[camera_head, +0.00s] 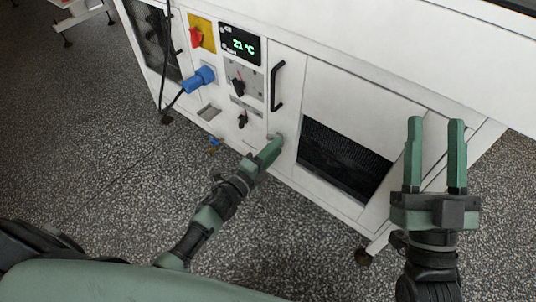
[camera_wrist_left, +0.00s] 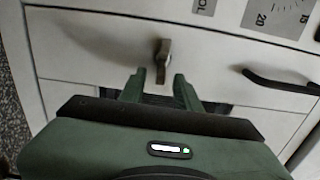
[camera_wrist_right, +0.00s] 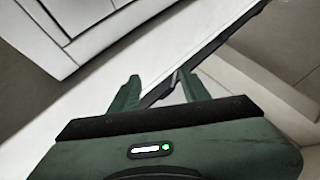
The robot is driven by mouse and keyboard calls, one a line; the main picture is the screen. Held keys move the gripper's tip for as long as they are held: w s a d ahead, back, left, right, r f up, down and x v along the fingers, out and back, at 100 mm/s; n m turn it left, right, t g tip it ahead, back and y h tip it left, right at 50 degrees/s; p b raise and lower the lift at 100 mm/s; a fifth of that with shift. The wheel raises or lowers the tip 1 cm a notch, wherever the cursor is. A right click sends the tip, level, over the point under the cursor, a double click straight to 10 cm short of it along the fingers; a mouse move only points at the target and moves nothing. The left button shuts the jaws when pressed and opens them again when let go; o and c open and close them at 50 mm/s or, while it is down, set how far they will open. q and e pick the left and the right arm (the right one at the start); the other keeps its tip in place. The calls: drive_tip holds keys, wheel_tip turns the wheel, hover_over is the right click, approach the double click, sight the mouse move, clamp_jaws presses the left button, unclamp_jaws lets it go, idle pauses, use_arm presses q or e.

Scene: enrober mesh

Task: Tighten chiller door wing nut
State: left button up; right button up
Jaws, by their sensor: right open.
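The wing nut (camera_wrist_left: 163,60) is a small grey-brown piece on the white chiller door (camera_wrist_left: 95,45). In the left wrist view its lower end lies between the tips of my left gripper (camera_wrist_left: 158,78), with a gap visible on each side. In the head view my left gripper (camera_head: 275,143) reaches to the lower part of the white cabinet front, and its fingers largely hide the nut. Its fingers are apart and hold nothing. My right gripper (camera_head: 436,122) is open and empty, in front of the cabinet's right end; it also shows in the right wrist view (camera_wrist_right: 158,82).
A black door handle (camera_head: 277,86) stands out above my left gripper. A dark grille (camera_head: 343,160) is to its right. A temperature display (camera_head: 240,44), red switch (camera_head: 196,37) and blue plug (camera_head: 199,79) with a cable are at upper left.

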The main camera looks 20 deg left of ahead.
use_arm(q)
drive_tip(key=p+v, duration=0.1)
drive_tip(key=v, duration=0.5)
drive_tip(key=shift+s, duration=0.35)
use_arm(e)
wheel_tip(320, 180, down, 6)
drive_tip(key=w+g+h, duration=0.1)
drive_tip(key=w+g, duration=0.1)
drive_tip(key=g, duration=0.1)
drive_tip(key=shift+w+r+g, duration=0.15)
drive_tip(key=shift+w+g, duration=0.2)
drive_tip(key=shift+g, duration=0.05)
use_arm(q)
drive_tip(key=shift+a, duration=0.1)
